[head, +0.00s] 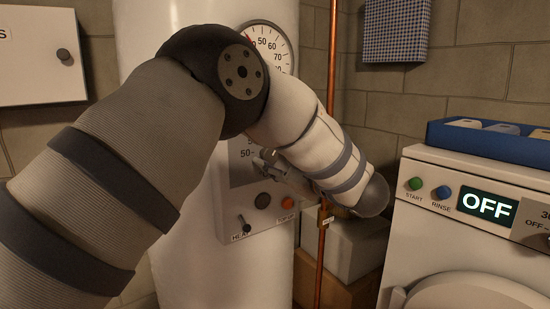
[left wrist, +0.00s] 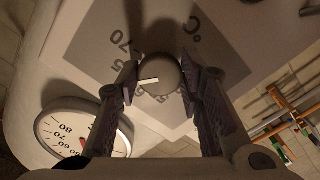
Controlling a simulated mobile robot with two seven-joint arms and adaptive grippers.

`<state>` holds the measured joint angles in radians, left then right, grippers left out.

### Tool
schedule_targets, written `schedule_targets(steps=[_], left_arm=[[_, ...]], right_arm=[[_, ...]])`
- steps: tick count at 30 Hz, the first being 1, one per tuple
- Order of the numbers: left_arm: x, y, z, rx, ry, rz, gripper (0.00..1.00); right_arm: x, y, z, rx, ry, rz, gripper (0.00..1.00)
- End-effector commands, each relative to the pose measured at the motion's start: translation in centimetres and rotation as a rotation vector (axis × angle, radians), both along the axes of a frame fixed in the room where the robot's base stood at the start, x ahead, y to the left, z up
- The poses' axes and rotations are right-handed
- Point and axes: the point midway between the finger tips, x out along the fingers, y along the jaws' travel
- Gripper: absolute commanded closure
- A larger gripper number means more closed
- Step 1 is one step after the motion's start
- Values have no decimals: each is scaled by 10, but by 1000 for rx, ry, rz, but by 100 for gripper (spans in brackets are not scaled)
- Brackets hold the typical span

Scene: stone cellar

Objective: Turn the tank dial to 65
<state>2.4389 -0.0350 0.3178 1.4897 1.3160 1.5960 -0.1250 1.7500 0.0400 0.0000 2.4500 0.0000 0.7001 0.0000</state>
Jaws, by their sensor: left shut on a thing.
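The white tank (head: 170,200) stands in the middle of the head view, with a grey dial plate (head: 240,165) on its front panel. The plate also shows in the left wrist view (left wrist: 85,45), with a 70 and partly covered numbers. The round dial (left wrist: 163,70) has a white pointer mark toward the left of that view; the number it points at is hidden. My left gripper (left wrist: 158,78) is shut on the dial, one finger on each side. In the head view my left gripper (head: 268,161) is at the plate's right side, and the dial is hidden. My right gripper is not in view.
A round gauge (head: 277,42) sits above the plate, partly behind my arm. Below are a HEAT switch (head: 245,225) and an orange button (head: 287,202). A copper pipe (head: 328,110) runs right of the tank. A washing machine (head: 405,260) with a blue tray (head: 480,142) stands right.

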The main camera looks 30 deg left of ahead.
Motion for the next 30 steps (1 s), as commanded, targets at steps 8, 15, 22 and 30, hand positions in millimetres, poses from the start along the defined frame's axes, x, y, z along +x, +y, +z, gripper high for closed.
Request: schedule_targets(steps=[8, 15, 22, 30], left_arm=[[0, 0, 0, 22, 53, 0, 94], [0, 0, 0, 25, 60, 0, 94], [0, 0, 0, 24, 58, 0, 59], [0, 0, 0, 24, 58, 0, 46]], right_arm=[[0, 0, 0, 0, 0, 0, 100], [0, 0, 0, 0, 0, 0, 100], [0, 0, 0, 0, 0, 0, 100], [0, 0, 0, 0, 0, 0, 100]])
